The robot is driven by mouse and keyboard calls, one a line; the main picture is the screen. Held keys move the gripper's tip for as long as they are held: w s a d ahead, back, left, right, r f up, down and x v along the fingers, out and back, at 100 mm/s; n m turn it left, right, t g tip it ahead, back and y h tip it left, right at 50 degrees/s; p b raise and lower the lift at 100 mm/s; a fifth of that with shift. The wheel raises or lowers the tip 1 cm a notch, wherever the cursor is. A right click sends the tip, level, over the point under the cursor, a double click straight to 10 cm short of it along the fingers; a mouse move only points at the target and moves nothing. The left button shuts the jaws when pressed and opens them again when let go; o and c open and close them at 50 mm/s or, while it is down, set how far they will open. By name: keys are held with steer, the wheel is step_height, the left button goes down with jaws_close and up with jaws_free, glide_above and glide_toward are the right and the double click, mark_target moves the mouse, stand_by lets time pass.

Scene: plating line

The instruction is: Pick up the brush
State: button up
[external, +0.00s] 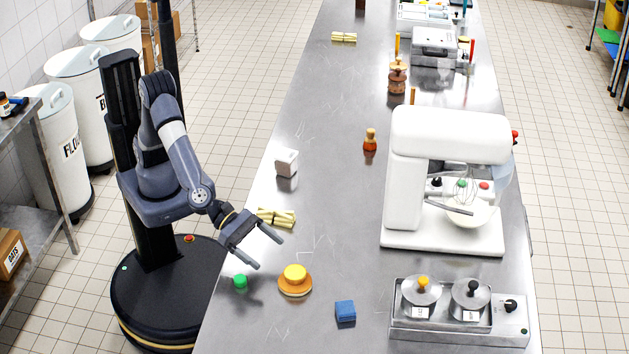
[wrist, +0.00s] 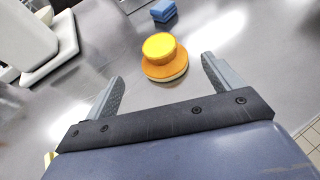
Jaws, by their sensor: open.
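The brush (external: 295,281) appears to be the round orange piece with a yellow knob on top and a pale underside. It sits upright on the steel counter near its left edge. It also shows in the wrist view (wrist: 161,58), just beyond my fingertips and between their lines. My gripper (external: 269,252) is open and empty, a little above the counter and up and left of the brush. In the wrist view, my two fingers (wrist: 163,68) are spread wide, with nothing between them touching either one.
Pale yellow sticks (external: 278,217) lie behind my gripper. A white mixer (external: 444,240) and a steel unit with lidded pots (external: 458,328) stand to the right.

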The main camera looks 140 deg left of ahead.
mark_target(371, 130)
steer(key=c, duration=0.8)
